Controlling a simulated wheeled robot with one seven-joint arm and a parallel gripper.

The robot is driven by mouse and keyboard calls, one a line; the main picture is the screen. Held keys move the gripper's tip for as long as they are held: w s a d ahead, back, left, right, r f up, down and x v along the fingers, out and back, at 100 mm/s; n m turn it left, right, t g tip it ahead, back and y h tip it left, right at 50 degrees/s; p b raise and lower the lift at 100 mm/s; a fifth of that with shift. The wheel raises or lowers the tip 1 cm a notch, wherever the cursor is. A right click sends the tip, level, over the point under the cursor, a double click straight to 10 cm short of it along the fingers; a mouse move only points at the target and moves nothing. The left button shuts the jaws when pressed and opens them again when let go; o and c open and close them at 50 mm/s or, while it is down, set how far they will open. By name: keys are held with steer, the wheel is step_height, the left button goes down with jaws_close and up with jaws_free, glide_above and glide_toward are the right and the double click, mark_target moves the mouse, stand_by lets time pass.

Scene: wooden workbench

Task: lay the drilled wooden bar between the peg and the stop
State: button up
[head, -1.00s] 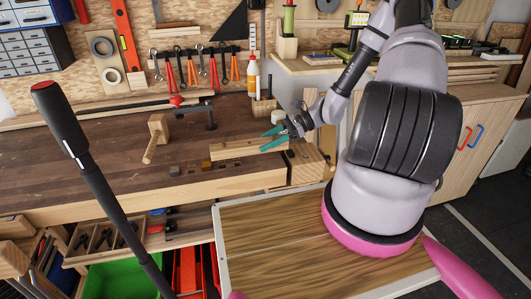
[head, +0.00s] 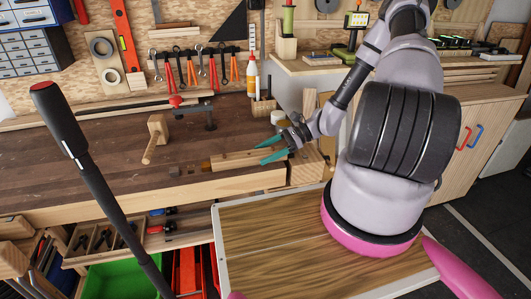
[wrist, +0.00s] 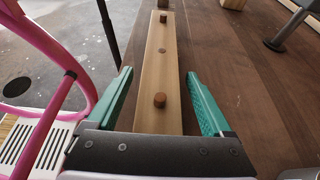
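The drilled wooden bar (head: 245,160) lies flat on the workbench (head: 110,165) along its front right part. In the wrist view the pale bar (wrist: 150,75) runs away from me, with a dark round spot in its middle and short brown round pieces toward both ends. My gripper (head: 272,148) is open above the bar's right part. In the wrist view its green fingers (wrist: 162,103) stand on both sides of the bar, with a gap on each side. A small brown block (head: 205,165) sits at the bar's left end; I cannot tell whether it is the peg or the stop.
A wooden mallet (head: 156,138) stands left behind the bar. A dark clamp (head: 210,118) and a glue bottle (head: 252,76) are farther back. A black pole with a red tip (head: 75,135) crosses the left foreground.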

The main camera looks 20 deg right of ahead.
steer(key=shift+d+r, duration=0.15)
steer(key=shift+r, duration=0.05)
steer(key=v, duration=1.1)
steer(key=shift+d, duration=0.15)
steer(key=shift+d+r, duration=0.1)
steer(key=shift+d, duration=0.1)
steer(key=shift+r, duration=0.15)
steer(key=s+a+r+n+t+h, duration=0.15)
steer(key=r+n+h, duration=0.25)
steer(key=r, duration=0.6)
steer(key=s+a+r+n+t+h, duration=0.1)
steer(key=s+r+n+h, duration=0.2)
steer(key=r, duration=0.7)
steer(key=s+a+r+n+t+h, duration=0.1)
steer(key=s+a+r+n+h, duration=0.2)
steer(key=r, duration=0.8)
steer(key=s+r+n+t+h, duration=0.1)
steer(key=s+r+n+t, duration=0.2)
steer(key=s+r, duration=0.4)
steer(key=shift+r+n+t, duration=0.25)
steer(key=shift+n+t, duration=0.1)
steer(key=shift+n, duration=0.05)
